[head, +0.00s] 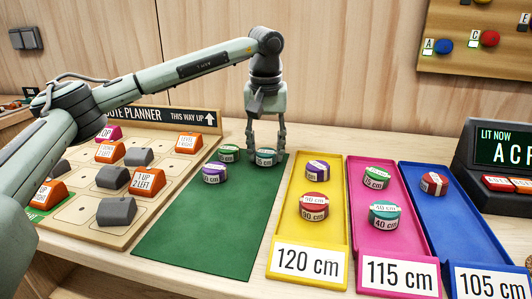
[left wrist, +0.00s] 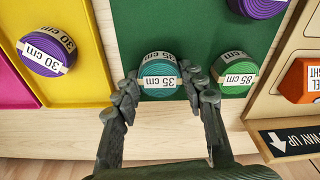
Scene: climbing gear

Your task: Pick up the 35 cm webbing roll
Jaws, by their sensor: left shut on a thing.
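The 35 cm webbing roll (head: 265,157) is teal-green with a white label and sits at the far right corner of the green mat (head: 200,235). In the left wrist view the roll (left wrist: 160,69) shows its "35 cm" label between the two fingers. My left gripper (head: 266,150) reaches straight down over it, with a finger on each side, shut on the roll. It also shows in the left wrist view (left wrist: 160,90). The roll appears to rest on the mat still; any gap beneath it cannot be seen. My right gripper is not in view.
A green 85 cm roll (left wrist: 235,72) stands close beside the held roll, with a purple roll (head: 214,173) nearer. Yellow (head: 292,235), magenta (head: 385,242) and blue (head: 470,245) trays with rolls lie to the right. The route planner board (head: 125,220) is at left. The mat's near part is clear.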

